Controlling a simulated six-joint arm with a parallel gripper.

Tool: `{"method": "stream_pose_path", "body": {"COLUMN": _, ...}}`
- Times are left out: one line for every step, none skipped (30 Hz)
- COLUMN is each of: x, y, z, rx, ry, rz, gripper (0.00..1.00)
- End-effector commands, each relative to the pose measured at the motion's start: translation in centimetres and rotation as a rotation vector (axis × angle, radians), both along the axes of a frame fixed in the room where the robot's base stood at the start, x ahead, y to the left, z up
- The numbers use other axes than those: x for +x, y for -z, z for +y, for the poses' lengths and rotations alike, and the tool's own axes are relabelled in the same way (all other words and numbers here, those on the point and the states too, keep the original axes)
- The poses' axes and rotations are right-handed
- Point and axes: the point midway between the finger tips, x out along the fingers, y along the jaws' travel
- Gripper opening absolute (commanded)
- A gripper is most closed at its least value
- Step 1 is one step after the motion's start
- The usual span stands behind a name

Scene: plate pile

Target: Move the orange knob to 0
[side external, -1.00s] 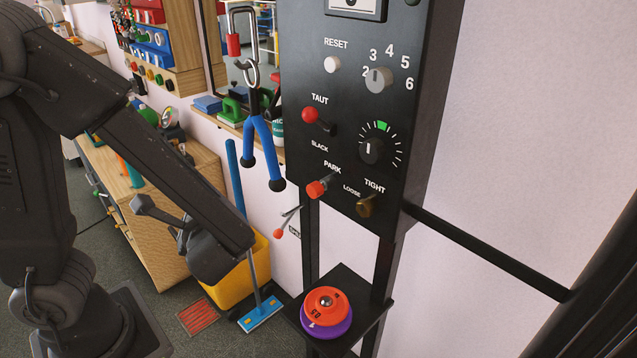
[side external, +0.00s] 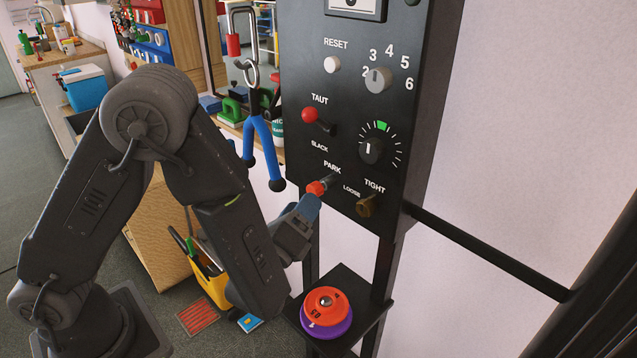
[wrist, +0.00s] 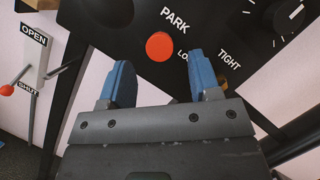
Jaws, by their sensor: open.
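My gripper (side external: 309,201) is in front of the black panel, above and left of this knob, near the red-orange PARK knob (side external: 317,188). In the wrist view, the blue fingers of my gripper (wrist: 160,60) are apart, and the round end of the PARK knob (wrist: 159,47) shows between their tips. Whether they touch it I cannot tell. The orange knob on the shelf is not in the wrist view.
An OPEN/SHUT lever (wrist: 8,89) is left in the wrist view. The black shelf (side external: 368,315) juts out below; a black bar (side external: 490,250) runs right.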

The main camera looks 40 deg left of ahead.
Motion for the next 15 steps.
{"method": "stream_pose_path", "body": {"x": 1.0, "y": -0.4, "z": 0.4, "rx": -0.003, "ry": -0.005, "rz": -0.003, "gripper": 0.57}}
{"method": "stream_pose_path", "body": {"x": 1.5, "y": -0.6, "z": 0.6, "rx": -0.001, "ry": -0.005, "rz": -0.004, "gripper": 0.57}}
{"method": "stream_pose_path", "body": {"x": 2.3, "y": -0.7, "z": 0.8, "rx": -0.003, "ry": -0.005, "rz": -0.003, "gripper": 0.57}}
{"method": "stream_pose_path", "body": {"x": 2.8, "y": -0.9, "z": 0.9, "rx": -0.003, "ry": -0.004, "rz": -0.003, "gripper": 0.57}}
{"method": "stream_pose_path", "body": {"x": 3.3, "y": -1.0, "z": 1.1, "rx": -0.002, "ry": -0.004, "rz": -0.004, "gripper": 0.57}}
{"method": "stream_pose_path", "body": {"x": 3.9, "y": -1.2, "z": 1.3, "rx": 0.000, "ry": -0.004, "rz": -0.003, "gripper": 0.57}}
{"method": "stream_pose_path", "body": {"x": 4.2, "y": -1.3, "z": 1.4, "rx": 0.000, "ry": -0.003, "rz": -0.002, "gripper": 0.57}}
{"method": "stream_pose_path", "body": {"x": 4.6, "y": -1.4, "z": 1.4, "rx": -0.001, "ry": -0.003, "rz": -0.002, "gripper": 0.57}}
{"method": "stream_pose_path", "body": {"x": 5.1, "y": -1.5, "z": 1.6, "rx": -0.001, "ry": -0.003, "rz": -0.002, "gripper": 0.57}}
{"method": "stream_pose_path", "body": {"x": 5.4, "y": -1.6, "z": 1.6, "rx": -0.001, "ry": -0.002, "rz": -0.001, "gripper": 0.57}}
{"method": "stream_pose_path", "body": {"x": 5.6, "y": -1.7, "z": 1.7, "rx": 0.000, "ry": -0.002, "rz": -0.001, "gripper": 0.57}}
{"method": "stream_pose_path", "body": {"x": 5.8, "y": -1.8, "z": 1.8, "rx": 0.000, "ry": -0.002, "rz": -0.001, "gripper": 0.57}}
{"method": "stream_pose_path", "body": {"x": 6.0, "y": -1.8, "z": 1.8, "rx": 0.000, "ry": -0.002, "rz": -0.001, "gripper": 0.57}}
{"method": "stream_pose_path", "body": {"x": 6.1, "y": -1.8, "z": 1.8, "rx": 0.001, "ry": -0.002, "rz": 0.000, "gripper": 0.57}}
{"method": "stream_pose_path", "body": {"x": 6.3, "y": -1.9, "z": 1.9, "rx": 0.001, "ry": -0.002, "rz": 0.000, "gripper": 0.57}}
